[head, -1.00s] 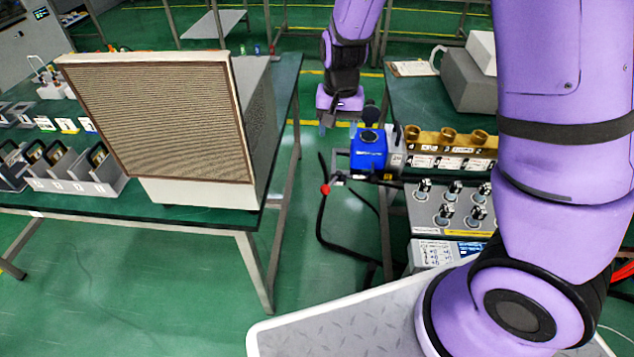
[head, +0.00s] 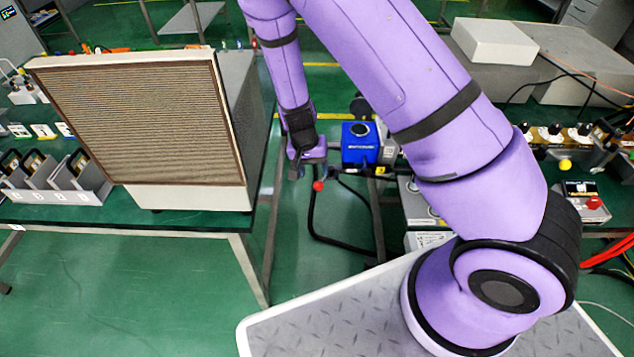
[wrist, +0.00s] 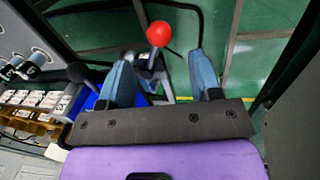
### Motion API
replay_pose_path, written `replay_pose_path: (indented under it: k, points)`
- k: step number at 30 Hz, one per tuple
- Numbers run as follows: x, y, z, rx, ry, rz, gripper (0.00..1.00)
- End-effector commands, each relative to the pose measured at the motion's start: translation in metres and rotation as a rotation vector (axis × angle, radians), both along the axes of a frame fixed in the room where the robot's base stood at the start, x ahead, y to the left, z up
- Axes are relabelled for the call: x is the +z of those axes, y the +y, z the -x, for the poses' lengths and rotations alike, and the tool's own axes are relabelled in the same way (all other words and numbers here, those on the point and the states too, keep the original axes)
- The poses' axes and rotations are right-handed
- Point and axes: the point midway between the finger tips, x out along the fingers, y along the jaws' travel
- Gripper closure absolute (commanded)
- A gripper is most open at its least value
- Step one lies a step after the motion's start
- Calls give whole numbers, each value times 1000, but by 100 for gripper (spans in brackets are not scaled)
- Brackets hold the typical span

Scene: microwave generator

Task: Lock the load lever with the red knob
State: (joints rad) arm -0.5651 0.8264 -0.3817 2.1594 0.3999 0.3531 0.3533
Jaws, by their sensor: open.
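The red knob (head: 318,186) sits on a lever below and left of the blue box (head: 360,143) at the table's edge. In the wrist view the red knob (wrist: 159,33) is seen ahead of my gripper, on a grey lever arm (wrist: 158,72). My gripper (wrist: 165,72) is open and empty, with its blue fingers on either side of the lever's line of sight. The knob appears beyond the fingertips, apart from them. In the head view my gripper (head: 298,172) points down just left of the knob, and its fingers are partly hard to make out.
A large vented cabinet (head: 145,120) stands on the left table, with a floor gap between the tables. Brass fittings (wrist: 32,122) and a black knob (wrist: 77,72) lie left in the wrist view. A red push button (head: 593,203) is at the far right.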

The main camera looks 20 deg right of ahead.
Motion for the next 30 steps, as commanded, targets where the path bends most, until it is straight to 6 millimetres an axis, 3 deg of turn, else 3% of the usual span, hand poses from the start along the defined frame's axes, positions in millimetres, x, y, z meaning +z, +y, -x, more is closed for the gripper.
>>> replay_pose_path:
  k: [9,15,23,24,30]
  points:
    - [-49,-9,4,0,1,0,42]
    - [-60,-11,5,1,0,0,42]
    - [-62,-11,5,1,0,-1,42]
    - [-61,-11,5,1,0,-1,44]
    - [-61,-11,5,1,-1,-1,90]
